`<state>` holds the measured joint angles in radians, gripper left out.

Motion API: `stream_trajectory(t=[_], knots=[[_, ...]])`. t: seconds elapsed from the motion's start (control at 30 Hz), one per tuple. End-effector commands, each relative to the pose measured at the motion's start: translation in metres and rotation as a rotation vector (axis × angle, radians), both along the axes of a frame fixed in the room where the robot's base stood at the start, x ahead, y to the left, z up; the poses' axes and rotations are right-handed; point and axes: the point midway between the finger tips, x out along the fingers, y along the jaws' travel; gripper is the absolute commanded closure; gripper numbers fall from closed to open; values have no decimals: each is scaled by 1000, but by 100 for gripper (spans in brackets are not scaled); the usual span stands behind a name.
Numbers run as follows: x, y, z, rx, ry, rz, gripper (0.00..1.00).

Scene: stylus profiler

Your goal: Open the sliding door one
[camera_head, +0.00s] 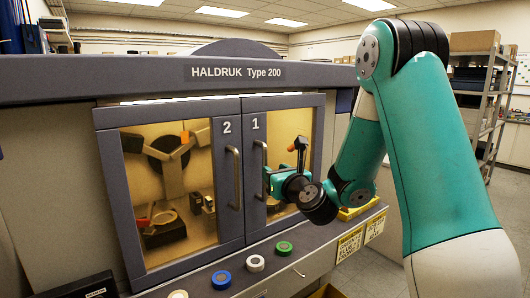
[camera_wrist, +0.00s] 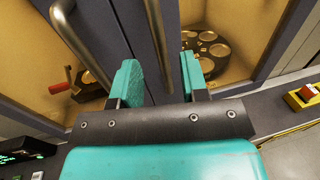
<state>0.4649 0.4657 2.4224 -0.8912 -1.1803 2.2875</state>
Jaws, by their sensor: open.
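Sliding door one (camera_head: 312,130) is the right glass panel of the machine, marked "1". It stands closed against door two (camera_head: 229,205), marked "2". Door one's vertical bar handle (camera_head: 262,160) is near its left edge. My gripper (camera_head: 268,182) is in front of door one at that handle. In the wrist view, my gripper (camera_wrist: 160,68) is open, and the lower part of door one's handle (camera_wrist: 156,35) shows between its two teal fingers. I see no clear contact. Door two's handle (camera_wrist: 82,45) is left of the fingers.
Below the doors, a ledge carries blue (camera_head: 221,279), white (camera_head: 255,263) and green (camera_head: 284,248) buttons. A yellow box with a red button (camera_wrist: 306,95) is at the right. Behind the glass are a round holder with discs (camera_wrist: 210,52) and other fixtures.

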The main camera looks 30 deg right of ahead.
Motion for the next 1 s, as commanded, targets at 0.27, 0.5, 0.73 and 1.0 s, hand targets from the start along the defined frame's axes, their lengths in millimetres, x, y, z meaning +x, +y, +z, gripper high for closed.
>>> stream_trajectory(t=[0.27,0.5,0.73,1.0], knots=[[48,-6,6,0,1,4,59],[64,-9,2,0,0,2,59],[65,-10,0,0,0,2,59],[65,-10,0,0,0,2,100]])
